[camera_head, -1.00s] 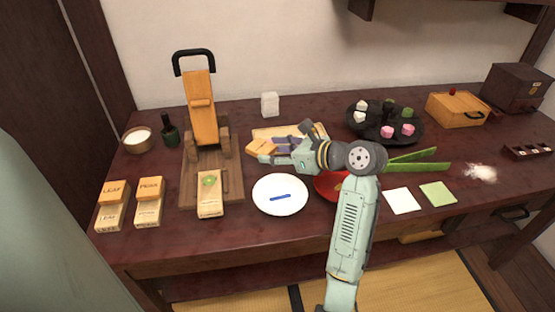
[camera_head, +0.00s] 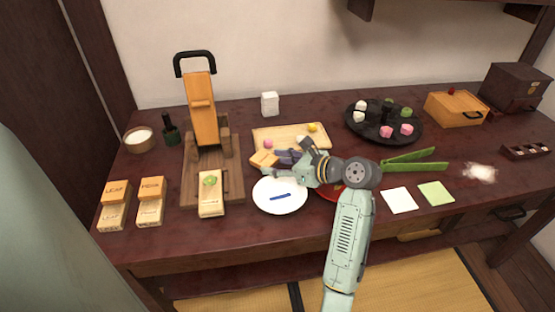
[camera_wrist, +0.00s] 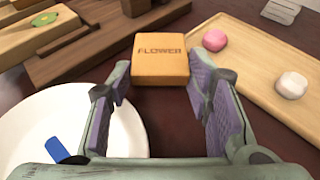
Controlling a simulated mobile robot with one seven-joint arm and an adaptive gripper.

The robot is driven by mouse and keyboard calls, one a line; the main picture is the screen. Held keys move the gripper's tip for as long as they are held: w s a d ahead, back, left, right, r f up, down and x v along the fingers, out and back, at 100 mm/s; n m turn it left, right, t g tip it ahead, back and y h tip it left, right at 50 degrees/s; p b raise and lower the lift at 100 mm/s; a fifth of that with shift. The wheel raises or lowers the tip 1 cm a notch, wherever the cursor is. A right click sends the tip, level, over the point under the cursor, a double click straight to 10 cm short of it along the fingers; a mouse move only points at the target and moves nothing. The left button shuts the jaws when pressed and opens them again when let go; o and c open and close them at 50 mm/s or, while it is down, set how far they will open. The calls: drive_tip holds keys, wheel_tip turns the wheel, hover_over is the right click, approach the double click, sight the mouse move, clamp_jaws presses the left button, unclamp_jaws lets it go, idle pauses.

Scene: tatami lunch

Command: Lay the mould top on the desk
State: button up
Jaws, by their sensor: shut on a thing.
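The mould top is an orange-tan wooden block marked FLOWER (camera_wrist: 160,62), and in the head view the mould top (camera_head: 264,158) shows between the board and the white plate. My gripper (camera_head: 280,162) is shut on it, with a purple-padded finger on either side of it in the wrist view (camera_wrist: 160,90). The block is at or just above the desk (camera_head: 130,235); I cannot tell whether it touches. The lower mould (camera_head: 211,203), holding a green sweet (camera_head: 209,180), rests at the front of the wooden press (camera_head: 201,110).
A white plate (camera_head: 262,203) with a blue stick (camera_head: 280,197) is just in front. A wooden board (camera_head: 285,133) with small sweets lies behind. LEAF (camera_head: 117,187) and MOON (camera_head: 152,185) moulds stand at left. My arm partly hides a red dish (camera_head: 325,192).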

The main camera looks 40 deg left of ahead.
drive_tip(key=o, duration=1.1)
drive_tip(key=shift+f, duration=0.1)
